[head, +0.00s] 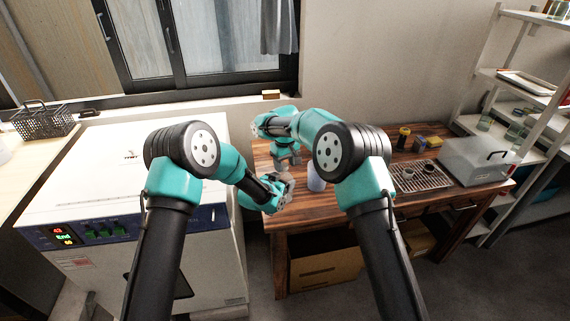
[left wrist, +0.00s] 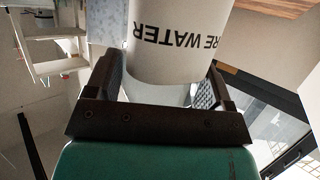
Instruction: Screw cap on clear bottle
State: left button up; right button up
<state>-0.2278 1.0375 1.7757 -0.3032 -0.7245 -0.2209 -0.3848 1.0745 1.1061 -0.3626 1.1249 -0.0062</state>
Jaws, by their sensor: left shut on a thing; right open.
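In the left wrist view my left gripper (left wrist: 165,85) is shut on a bottle (left wrist: 178,45) with a white label, of which "RE WATER" reads upside down. A clear part of the bottle shows below the label, between the jaws. In the head view my left gripper (head: 284,188) is low over the near left part of the table; the bottle is mostly hidden there. My right gripper (head: 287,161) is open, pointing down just above and behind the left one. I cannot make out a cap in either view.
A pale bluish cylinder (head: 316,178) stands right of my grippers on the wooden table (head: 345,207). The white oven (head: 95,170) stands left.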

jog(key=shift+s+a, duration=0.1)
jog(key=shift+a, duration=0.05)
jog(key=shift+r, duration=2.15)
jog(key=shift+c, duration=0.2)
jog(key=n, duration=0.3)
jog(key=r+n, duration=0.1)
jog(key=n, duration=0.2)
jog(key=shift+n, duration=0.3)
jog(key=n, duration=0.6)
jog(key=shift+w+r, duration=0.25)
jog(key=shift+r, duration=0.05)
jog(key=n, duration=0.4)
jog(key=shift+r, duration=0.25)
jog(key=n, duration=0.4)
jog(key=shift+a+r, duration=0.1)
jog(key=shift+r, duration=0.1)
jog(key=n, duration=0.6)
jog(key=shift+w+r, duration=0.1)
jog(key=shift+r, duration=0.3)
